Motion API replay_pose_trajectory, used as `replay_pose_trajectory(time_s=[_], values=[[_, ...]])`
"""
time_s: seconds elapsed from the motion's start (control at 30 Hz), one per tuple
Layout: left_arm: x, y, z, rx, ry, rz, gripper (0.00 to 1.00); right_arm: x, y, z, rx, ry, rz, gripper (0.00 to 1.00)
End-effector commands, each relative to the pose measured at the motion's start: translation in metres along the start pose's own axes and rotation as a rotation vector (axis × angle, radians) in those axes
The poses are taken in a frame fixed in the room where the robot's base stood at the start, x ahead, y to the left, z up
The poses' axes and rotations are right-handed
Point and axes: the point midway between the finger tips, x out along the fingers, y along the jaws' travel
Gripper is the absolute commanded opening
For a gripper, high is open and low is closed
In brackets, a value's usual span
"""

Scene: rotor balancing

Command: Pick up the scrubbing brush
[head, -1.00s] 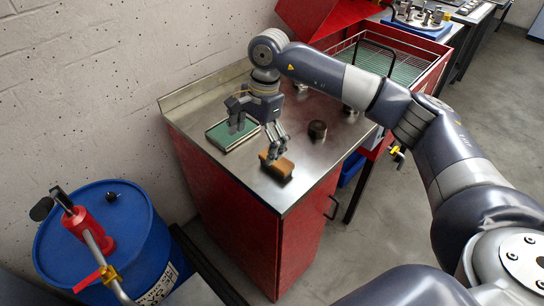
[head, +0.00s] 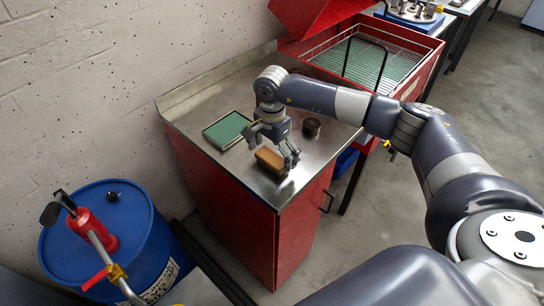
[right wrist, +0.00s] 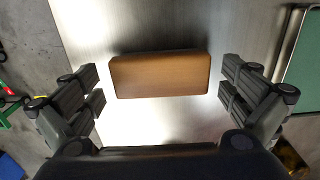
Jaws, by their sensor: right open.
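The scrubbing brush (head: 268,160) lies on the steel top of the red cabinet, near its front edge. In the right wrist view its brown wooden block (right wrist: 160,75) lies crosswise between my open fingers, with a gap at each end. My right gripper (head: 272,158) is open and points down over the brush. The same gripper shows in the right wrist view (right wrist: 160,88) with its fingers spread wide. The bristles are hidden beneath the block. My left gripper is not in view.
A green-topped tray (head: 227,130) lies on the cabinet top (head: 195,105) left of the brush. A dark round part (head: 311,127) stands to the right. A blue drum (head: 110,240) with a red pump stands on the floor at left.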

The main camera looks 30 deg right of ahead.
Motion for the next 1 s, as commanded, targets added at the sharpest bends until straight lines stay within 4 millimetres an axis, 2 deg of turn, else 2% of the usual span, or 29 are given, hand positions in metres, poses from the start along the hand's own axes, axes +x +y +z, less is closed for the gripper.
replay_pose_trajectory(time_s=[0.1,0.33,0.5,0.53,1.0], values=[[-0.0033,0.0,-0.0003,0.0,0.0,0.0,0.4,0.008,0.0004,0.0005,-0.001,0.0,0.001,1.0],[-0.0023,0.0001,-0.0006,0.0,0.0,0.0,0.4,0.0094,-0.0001,0.0005,-0.002,0.0,-0.001,0.98],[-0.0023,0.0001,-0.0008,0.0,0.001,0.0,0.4,0.0092,-0.0001,0.0005,-0.001,0.0,0.0,0.59],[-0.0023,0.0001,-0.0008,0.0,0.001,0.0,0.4,0.0093,0.0,0.0005,-0.001,0.0,0.0,0.57],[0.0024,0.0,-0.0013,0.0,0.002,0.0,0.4,0.0038,-0.0005,0.0001,-0.001,0.0,-0.001,0.57]])
